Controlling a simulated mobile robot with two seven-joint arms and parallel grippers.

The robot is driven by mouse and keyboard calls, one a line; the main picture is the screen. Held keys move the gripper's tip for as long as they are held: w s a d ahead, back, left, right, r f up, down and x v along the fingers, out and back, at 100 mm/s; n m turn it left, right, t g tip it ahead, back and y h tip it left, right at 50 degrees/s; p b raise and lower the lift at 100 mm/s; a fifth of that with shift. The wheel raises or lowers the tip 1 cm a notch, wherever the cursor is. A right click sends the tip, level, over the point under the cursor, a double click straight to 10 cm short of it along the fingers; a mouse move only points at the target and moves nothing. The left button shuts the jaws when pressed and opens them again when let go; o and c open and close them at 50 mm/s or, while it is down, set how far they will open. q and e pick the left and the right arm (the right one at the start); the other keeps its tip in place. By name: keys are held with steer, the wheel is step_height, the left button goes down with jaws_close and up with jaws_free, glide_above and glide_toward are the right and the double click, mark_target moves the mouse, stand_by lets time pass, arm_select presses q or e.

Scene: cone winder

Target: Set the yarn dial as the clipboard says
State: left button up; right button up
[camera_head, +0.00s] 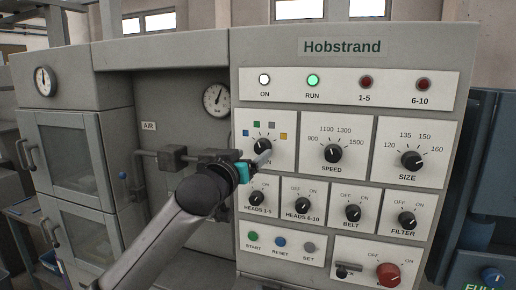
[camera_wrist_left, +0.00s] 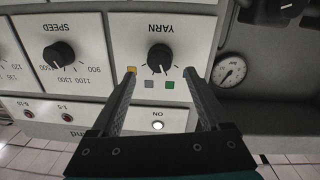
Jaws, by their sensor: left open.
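The yarn dial (camera_head: 264,145) is a black knob on a white panel, partly hidden by my left gripper (camera_head: 260,158) in the head view. In the left wrist view, upside down, the yarn dial (camera_wrist_left: 160,58) shows whole, with yellow, grey, green and blue squares around it. Its pale pointer seems to lie towards the grey and green squares, nearer green; I cannot tell exactly. My left gripper (camera_wrist_left: 159,72) is open, its fingertips either side of the dial's line, apparently just short of the knob. No clipboard is in view. My right gripper is not in view.
The speed dial (camera_head: 333,153) and size dial (camera_head: 411,160) sit right of the yarn panel. Below are the heads 1-5 knob (camera_head: 257,198), other switches and a red knob (camera_head: 390,274). A pipe with a valve (camera_head: 172,157) juts out at left.

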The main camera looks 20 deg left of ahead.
mark_target(260, 148)
arm_select(q)
steer(key=shift+w+d+p, duration=0.2)
steer(key=shift+w+p, duration=0.2)
steer(key=shift+w, duration=2.05)
steer(key=shift+c, duration=0.2)
jaws_close()
